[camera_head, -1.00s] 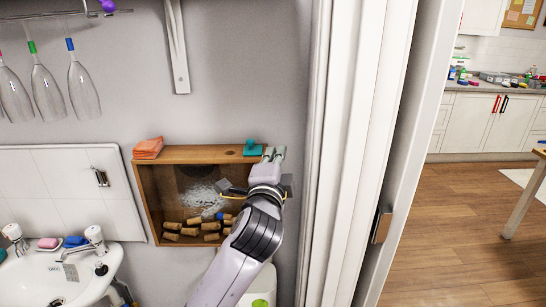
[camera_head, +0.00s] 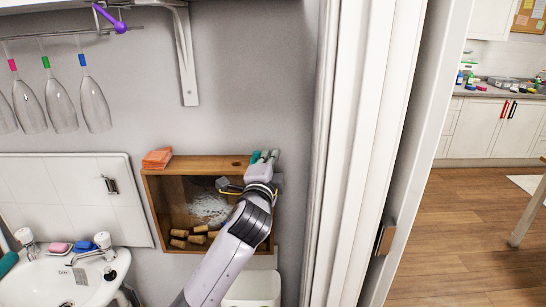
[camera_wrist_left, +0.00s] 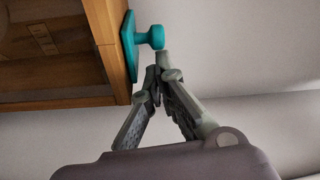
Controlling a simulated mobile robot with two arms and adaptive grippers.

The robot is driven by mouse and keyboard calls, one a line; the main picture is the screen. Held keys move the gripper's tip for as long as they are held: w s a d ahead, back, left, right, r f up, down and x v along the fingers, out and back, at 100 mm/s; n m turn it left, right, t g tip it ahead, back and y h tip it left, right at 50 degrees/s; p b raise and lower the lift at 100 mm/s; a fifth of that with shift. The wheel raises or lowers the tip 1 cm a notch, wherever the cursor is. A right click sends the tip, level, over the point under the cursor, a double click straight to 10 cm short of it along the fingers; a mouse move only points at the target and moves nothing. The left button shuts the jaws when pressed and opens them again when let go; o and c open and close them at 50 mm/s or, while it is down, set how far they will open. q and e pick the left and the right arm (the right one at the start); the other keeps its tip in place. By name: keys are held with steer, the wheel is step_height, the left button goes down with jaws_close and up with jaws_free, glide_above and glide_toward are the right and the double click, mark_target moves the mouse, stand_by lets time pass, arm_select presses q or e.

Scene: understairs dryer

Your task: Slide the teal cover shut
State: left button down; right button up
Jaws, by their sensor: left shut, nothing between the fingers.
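The teal cover (camera_head: 255,156) is at the right end of the top of the wooden wall box (camera_head: 205,163), partly hidden by my left gripper. A dark round hole shows in the box top just left of it. In the left wrist view the teal cover (camera_wrist_left: 129,45) is a flat plate against the wood, with a round knob (camera_wrist_left: 155,37) sticking out. My left gripper (camera_head: 268,156) is shut and empty at the knob's right side. Its fingertips (camera_wrist_left: 161,60) are right by the knob; I cannot tell whether they touch it. My right gripper is not in view.
Orange folded cloths (camera_head: 157,158) lie on the box top's left end. Corks (camera_head: 190,238) lie inside the open-fronted box. A white cabinet door (camera_head: 75,195) and a sink (camera_head: 65,275) are to the left. A white door frame (camera_head: 345,150) stands close on the right.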

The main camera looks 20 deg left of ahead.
mark_target(245, 167)
arm_select(q)
steer(key=shift+s+a, duration=0.1)
steer(key=shift+a, duration=0.3)
steer(key=a+p, duration=0.1)
steer(key=a, duration=0.1)
steer(key=s+a+p, duration=0.1)
steer(key=a, duration=0.2)
steer(key=shift+s+a+p, duration=0.35)
steer(key=shift+p, duration=0.05)
steer(key=shift+d, duration=0.1)
steer(key=shift+w+r, duration=0.1)
